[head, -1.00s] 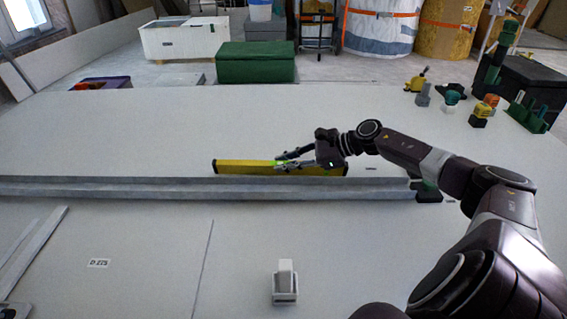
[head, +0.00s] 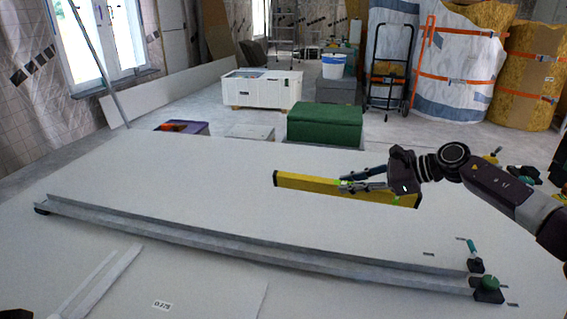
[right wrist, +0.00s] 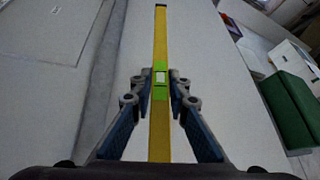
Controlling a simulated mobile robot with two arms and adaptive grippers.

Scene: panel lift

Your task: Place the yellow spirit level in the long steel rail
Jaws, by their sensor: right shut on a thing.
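The yellow spirit level (head: 300,182) is a long bar with dark ends and a green vial section. My right gripper (head: 345,186) is shut on it near its middle. In the right wrist view the level (right wrist: 160,40) runs lengthwise between the two fingers (right wrist: 159,82), which sit at its green section. The long steel rail (head: 250,250) lies across the white panel, nearer to me than the level. The level is beyond the rail, apart from it in the picture; I cannot tell its height over the panel.
Clamps with green (head: 489,283) and teal (head: 472,247) handles stand at the rail's right end. A green box (head: 325,124) and a white chest (head: 262,89) stand past the panel's far edge. The white panel (head: 200,180) is clear beyond the rail, left of the level.

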